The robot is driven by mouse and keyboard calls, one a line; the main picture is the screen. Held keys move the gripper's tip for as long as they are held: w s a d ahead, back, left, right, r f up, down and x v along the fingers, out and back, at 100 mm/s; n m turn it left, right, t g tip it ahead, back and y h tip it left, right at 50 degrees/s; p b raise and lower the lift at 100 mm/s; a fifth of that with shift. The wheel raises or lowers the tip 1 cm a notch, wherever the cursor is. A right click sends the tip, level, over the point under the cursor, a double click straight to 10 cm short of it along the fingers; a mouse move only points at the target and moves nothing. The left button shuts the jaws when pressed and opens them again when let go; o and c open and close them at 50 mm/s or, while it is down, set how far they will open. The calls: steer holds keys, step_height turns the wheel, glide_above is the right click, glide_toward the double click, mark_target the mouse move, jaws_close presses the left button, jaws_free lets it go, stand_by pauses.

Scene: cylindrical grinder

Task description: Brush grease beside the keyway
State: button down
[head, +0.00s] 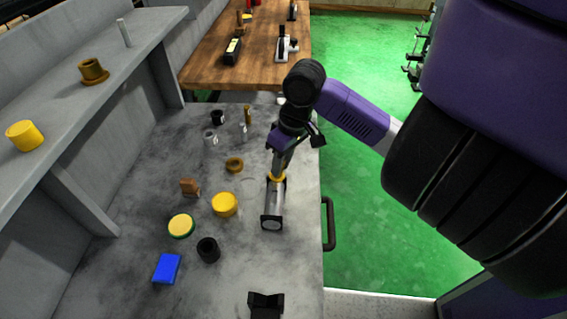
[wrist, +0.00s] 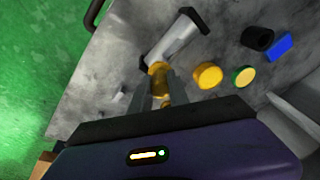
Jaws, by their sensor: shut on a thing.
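A grey metal shaft (head: 273,205) lies on the bench near its right edge, with black supports at its ends. It also shows in the wrist view (wrist: 176,38). My gripper (head: 279,170) points down at the shaft's far end. In the wrist view its fingers (wrist: 161,98) are shut on a gold-yellow brush (wrist: 159,72). The brush's tip is at the shaft's end; I cannot tell whether it touches.
A black ring (head: 208,249), a blue block (head: 167,268), a brown block (head: 190,187) and a bronze ring (head: 234,164) lie left of the shaft. A black block (head: 266,304) is at the front. A bench handle (head: 328,223) juts out right.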

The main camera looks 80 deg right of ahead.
steer(key=shift+f, duration=0.15)
steer(key=shift+s, duration=0.45)
steer(key=shift+w, duration=0.2)
steer(key=shift+w, duration=0.4)
steer(key=shift+s+b, duration=0.1)
steer(key=shift+b, duration=0.25)
steer(key=shift+s, duration=0.5)
steer(key=shift+w, duration=0.2)
